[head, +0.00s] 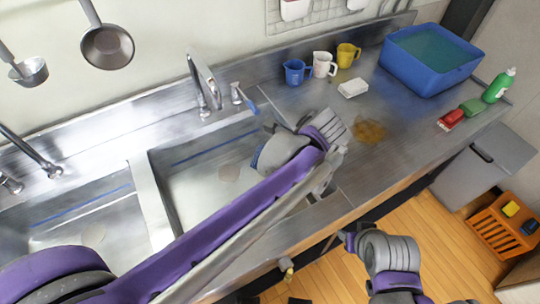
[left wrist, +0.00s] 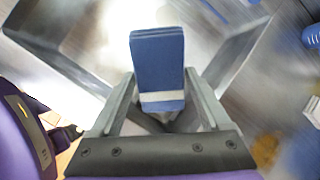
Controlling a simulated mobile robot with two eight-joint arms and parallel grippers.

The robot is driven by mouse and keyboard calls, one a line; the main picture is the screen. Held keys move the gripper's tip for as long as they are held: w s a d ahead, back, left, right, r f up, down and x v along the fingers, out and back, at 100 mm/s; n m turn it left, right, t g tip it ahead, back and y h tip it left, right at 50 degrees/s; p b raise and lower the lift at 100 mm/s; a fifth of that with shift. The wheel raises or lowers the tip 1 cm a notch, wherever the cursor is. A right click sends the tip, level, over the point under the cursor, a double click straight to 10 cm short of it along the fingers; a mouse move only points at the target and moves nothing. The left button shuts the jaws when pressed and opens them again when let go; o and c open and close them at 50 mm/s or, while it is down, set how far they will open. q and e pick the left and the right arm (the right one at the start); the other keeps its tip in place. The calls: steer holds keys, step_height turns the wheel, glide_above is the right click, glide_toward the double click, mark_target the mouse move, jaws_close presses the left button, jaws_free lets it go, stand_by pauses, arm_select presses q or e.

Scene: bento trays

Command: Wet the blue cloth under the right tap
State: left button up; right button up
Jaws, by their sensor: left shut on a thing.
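The blue cloth (left wrist: 157,62) is a folded pad with a pale band. My left gripper (left wrist: 163,92) is shut on it, and the cloth sticks out past the fingers over the right basin. I see no water running. My right arm is low at the right in the head view; its gripper's fingers (head: 347,238) are unclear.
A lever with a blue handle (head: 243,97) stands beside the right tap. A left tap (head: 30,150) serves the left basin. Cups (head: 298,72), a white sponge (head: 352,88), a blue tub (head: 430,60) and a brown stain (head: 369,131) are on the right counter.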

arm_select(q)
steer(key=shift+w+a+f, duration=0.2)
steer(key=shift+w+a, duration=0.4)
steer(key=shift+a, duration=0.2)
steer(key=w+a+f+b, duration=0.1)
steer(key=w+a+f, duration=0.1)
steer(key=w+a, duration=0.5)
steer(key=shift+a+f, duration=0.2)
steer(key=shift+a, duration=1.1)
